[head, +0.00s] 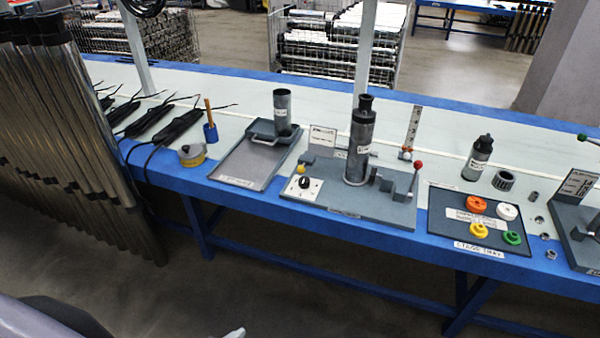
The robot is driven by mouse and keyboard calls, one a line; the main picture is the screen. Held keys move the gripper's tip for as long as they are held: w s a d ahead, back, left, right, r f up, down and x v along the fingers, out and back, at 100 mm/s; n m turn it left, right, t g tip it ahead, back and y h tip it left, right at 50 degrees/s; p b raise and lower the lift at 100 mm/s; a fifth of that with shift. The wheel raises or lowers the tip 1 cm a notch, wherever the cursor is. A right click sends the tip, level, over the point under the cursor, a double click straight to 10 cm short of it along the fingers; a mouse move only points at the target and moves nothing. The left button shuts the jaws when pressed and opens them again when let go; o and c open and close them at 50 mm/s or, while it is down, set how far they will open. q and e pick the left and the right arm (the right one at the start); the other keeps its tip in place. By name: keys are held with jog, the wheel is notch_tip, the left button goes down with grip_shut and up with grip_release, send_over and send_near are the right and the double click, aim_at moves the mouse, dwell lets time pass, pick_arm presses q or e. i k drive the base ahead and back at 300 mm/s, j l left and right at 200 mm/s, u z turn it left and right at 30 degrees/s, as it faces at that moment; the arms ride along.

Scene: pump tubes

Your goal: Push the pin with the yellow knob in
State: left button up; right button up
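A small yellow knob (308,158) shows at the left back of the grey fixture (390,207) in the middle of the bench. Its pin is too small to make out, so I cannot tell how far in it sits. A dark upright tube (360,140) with a black top stands on the fixture, right of the knob. A grey and black part of mine enters at the lower left, and a small pale tip shows at the bottom edge; both are well in front of the bench and away from the fixture.
A control box (303,187) with a black dial sits at the fixture's front left. A red-knobbed lever (419,166) stands at its right. A grey tray (240,170) lies to the left, and a dark tray (440,232) with coloured rings to the right. Metal tubes crowd the left.

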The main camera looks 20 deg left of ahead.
aim_at(301, 169)
jog(key=i+j, duration=0.3)
jog(key=i, duration=0.2)
jog(key=i+j, duration=0.25)
jog(key=i, duration=0.25)
jog(key=i+j, duration=0.3)
jog(key=i, duration=0.2)
jog(key=u, duration=0.05)
